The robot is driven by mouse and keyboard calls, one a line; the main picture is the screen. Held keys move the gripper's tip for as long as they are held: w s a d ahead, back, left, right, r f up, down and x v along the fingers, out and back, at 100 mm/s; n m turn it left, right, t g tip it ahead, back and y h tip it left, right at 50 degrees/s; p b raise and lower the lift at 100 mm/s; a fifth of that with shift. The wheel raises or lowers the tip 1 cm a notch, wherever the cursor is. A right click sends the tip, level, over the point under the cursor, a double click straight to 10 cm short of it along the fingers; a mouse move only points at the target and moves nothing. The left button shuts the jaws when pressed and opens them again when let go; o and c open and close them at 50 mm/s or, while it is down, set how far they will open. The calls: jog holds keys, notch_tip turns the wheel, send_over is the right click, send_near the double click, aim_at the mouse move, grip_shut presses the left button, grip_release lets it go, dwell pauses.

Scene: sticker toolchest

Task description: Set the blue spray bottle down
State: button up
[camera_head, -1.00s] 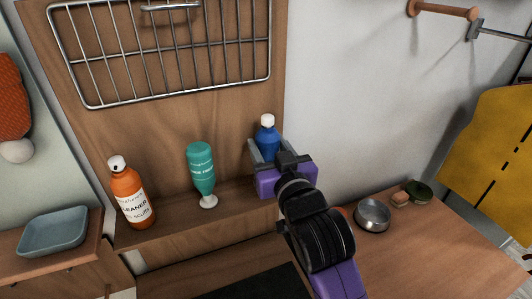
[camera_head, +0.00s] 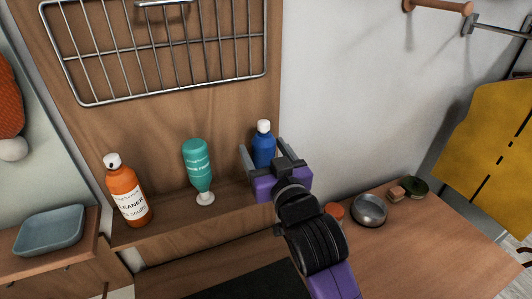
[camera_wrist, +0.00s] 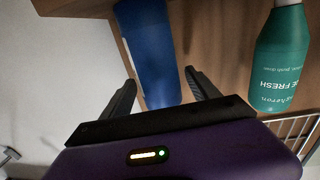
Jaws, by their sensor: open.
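The blue spray bottle (camera_head: 263,146) with a white cap stands upright at the right end of the wooden ledge, below the wire rack. It also shows in the wrist view (camera_wrist: 152,50), just beyond the fingertips. My gripper (camera_head: 262,154) is open, its fingers spread to either side of the bottle and pulled back a little from it. In the wrist view my gripper (camera_wrist: 158,82) shows a clear gap between its two fingers. The bottle's base is hidden behind my gripper in the head view.
A teal bottle (camera_head: 198,165) stands cap-down on the ledge (camera_head: 165,228), left of my gripper. An orange cleaner bottle (camera_head: 127,190) is further left. A metal bowl (camera_head: 369,210) and an orange-topped jar (camera_head: 334,212) sit on the counter at right. A wire rack (camera_head: 160,50) hangs above.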

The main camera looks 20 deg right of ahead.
jog(key=shift+r, duration=0.15)
jog(key=s+b, duration=0.2)
jog(key=s, duration=1)
jog(key=shift+a, duration=0.45)
jog(key=s+f+n+g+y, duration=0.1)
jog(key=s+f+g, duration=0.1)
jog(key=s+f, duration=1.3)
jog(key=s+f+g, duration=0.1)
jog(key=s+f, duration=0.1)
jog(key=s, duration=1.4)
jog(key=shift+s+d+f, duration=0.35)
jog(key=shift+d+f, duration=0.05)
